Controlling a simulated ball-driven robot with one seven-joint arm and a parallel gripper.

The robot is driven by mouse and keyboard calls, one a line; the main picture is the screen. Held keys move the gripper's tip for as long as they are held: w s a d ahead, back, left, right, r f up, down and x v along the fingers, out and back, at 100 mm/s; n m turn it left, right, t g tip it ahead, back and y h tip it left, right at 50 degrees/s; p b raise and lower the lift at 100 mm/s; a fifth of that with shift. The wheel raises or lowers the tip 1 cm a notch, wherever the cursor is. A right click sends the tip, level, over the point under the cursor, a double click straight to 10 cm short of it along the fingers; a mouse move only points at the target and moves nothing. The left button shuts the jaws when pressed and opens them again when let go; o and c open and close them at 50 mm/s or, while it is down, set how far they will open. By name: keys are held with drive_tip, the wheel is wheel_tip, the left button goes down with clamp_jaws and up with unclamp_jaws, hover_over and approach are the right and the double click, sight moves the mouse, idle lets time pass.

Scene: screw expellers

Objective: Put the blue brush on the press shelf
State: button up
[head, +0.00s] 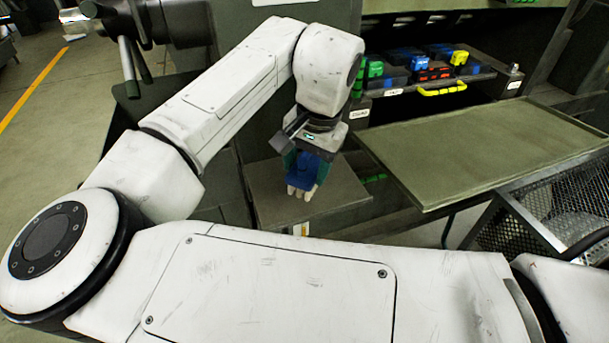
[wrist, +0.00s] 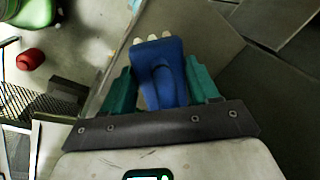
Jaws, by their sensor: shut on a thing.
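My gripper (head: 305,157) has green fingers and is shut on the blue brush (head: 312,171), with pale bristles pointing down. In the wrist view the brush (wrist: 165,82) sits between the two green fingers, its bristle tufts pointing away from my wrist. The brush is in front of and over a small dark flat shelf (head: 262,185) on the machine. I cannot tell whether the bristles touch it. Which surface is the press shelf is not labelled clearly.
A wide olive tray-like shelf (head: 490,140) juts out at the right. Behind it, a rack shelf holds several coloured items and a yellow handle (head: 443,90). A mesh basket (head: 545,212) stands at the lower right. A red object (wrist: 31,60) lies on the floor in the wrist view.

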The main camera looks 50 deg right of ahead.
sight(314, 172)
drive_tip(key=shift+w+f, duration=0.25)
drive_tip(key=shift+f, duration=0.05)
drive_tip(key=shift+w+d+f, duration=0.1)
drive_tip(key=shift+d+f, duration=0.05)
drive_tip(key=shift+f, duration=1.5)
drive_tip(key=shift+f, duration=0.1)
drive_tip(key=o, duration=1.1)
drive_tip(key=shift+o, duration=0.2)
drive_tip(key=r, duration=0.4)
drive_tip(key=s+r, duration=0.1)
drive_tip(key=r, duration=0.3)
drive_tip(key=s+r, duration=0.1)
drive_tip(key=r, duration=0.3)
drive_tip(key=shift+d, duration=0.1)
drive_tip(key=shift+o, duration=0.2)
